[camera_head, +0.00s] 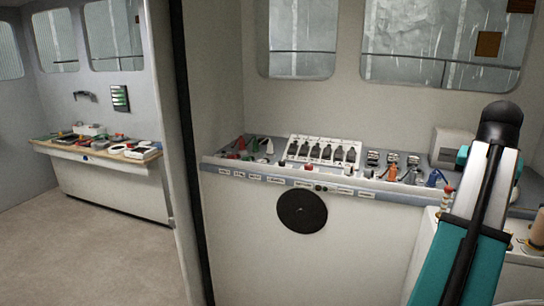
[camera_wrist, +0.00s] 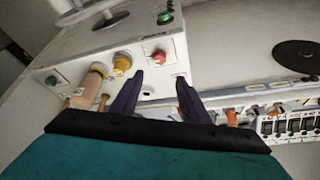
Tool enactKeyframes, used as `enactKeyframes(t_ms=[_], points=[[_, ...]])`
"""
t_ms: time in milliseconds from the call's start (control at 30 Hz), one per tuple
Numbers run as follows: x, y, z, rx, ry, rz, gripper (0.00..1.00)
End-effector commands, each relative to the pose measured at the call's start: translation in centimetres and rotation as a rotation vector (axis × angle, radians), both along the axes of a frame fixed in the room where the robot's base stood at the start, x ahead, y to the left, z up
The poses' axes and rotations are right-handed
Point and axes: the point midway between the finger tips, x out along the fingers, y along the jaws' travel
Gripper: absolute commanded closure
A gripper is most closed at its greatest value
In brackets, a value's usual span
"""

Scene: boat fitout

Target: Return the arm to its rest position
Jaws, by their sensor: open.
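My gripper (camera_wrist: 158,88) shows in the wrist view as two dark purple fingers spread apart, with nothing between them. Past the fingers is a white box-like unit (camera_wrist: 95,50) with a red knob, a yellow knob and green buttons. In the head view my arm, teal and white with a dark rounded joint at the top, stands at the right and covers part of the console. My gripper's fingers do not show in the head view.
A console (camera_head: 265,180) with a white switch panel (camera_head: 325,150) and small levers runs along the wall. A black round disc (camera_head: 302,212) sits on its front. A second cluttered workbench (camera_head: 110,190) stands at the left beyond a partition. The floor (camera_head: 80,250) there is clear.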

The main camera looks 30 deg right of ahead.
Motion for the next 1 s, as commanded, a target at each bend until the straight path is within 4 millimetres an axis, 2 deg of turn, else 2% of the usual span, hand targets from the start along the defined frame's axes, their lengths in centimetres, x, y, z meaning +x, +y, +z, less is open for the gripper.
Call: enactKeyframes(t_ms=[167,267,367,600,800,1000], points=[[2.1,0.6,-0.3,0.003,0.001,0.035,0.58],[4.5,1.2,-1.7,0.021,0.008,0.073,0.58],[7.5,2.0,-4.1,0.054,0.021,0.120,0.58],[14.6,5.0,-11.1,0.147,0.066,0.238,0.58],[19.3,8.5,-17.0,0.220,0.110,0.326,0.58],[23.2,12.5,-22.8,0.288,0.160,0.411,0.58]])
